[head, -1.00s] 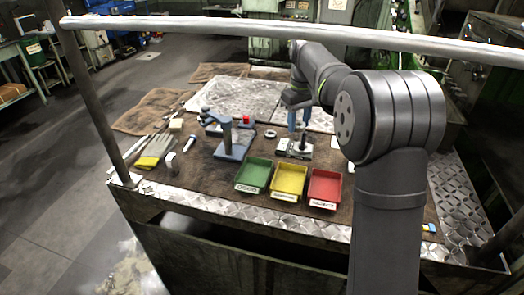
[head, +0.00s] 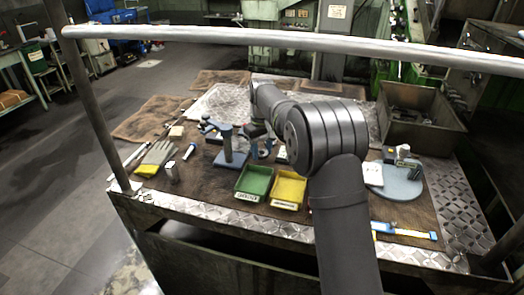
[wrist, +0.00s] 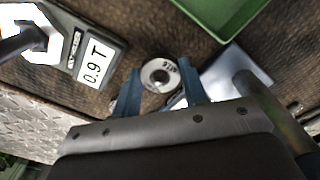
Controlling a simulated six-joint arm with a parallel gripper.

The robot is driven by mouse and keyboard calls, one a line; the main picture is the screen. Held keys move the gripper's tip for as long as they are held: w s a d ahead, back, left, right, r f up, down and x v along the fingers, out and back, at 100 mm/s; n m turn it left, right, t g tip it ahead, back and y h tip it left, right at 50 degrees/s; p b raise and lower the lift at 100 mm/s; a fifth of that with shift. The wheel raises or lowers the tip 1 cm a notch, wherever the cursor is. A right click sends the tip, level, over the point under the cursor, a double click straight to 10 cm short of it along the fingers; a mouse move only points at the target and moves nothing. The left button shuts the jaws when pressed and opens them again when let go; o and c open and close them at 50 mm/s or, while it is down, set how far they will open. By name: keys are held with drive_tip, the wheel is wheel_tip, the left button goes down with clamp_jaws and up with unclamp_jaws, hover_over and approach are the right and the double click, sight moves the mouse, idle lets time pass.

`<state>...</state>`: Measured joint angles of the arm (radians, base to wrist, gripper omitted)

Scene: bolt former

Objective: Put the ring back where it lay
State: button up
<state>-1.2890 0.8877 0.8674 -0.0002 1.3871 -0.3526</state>
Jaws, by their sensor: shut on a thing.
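The ring (wrist: 160,75) is a small silver disc with a dark centre hole and dark marking on its face. In the wrist view it sits between the two blue fingers of my gripper (wrist: 160,86), which is shut on it. The brown mat shows behind it; I cannot tell whether the ring touches the mat. In the head view my gripper (head: 260,149) is just right of the blue press-like stand (head: 230,156) and behind the green tray (head: 238,181). The ring cannot be made out clearly there.
A metal plate (wrist: 222,78) and rod (wrist: 252,88) are close right. The yellow tray (head: 289,188) is beside the green one. My arm hides the area right of it.

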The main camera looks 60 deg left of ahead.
drive_tip(key=shift+f, duration=0.2)
drive_tip(key=shift+f, duration=0.5)
drive_tip(key=o, duration=1)
wheel_tip(320, 180, up, 13)
drive_tip(key=shift+r, duration=0.1)
drive_tip(key=shift+o, duration=0.4)
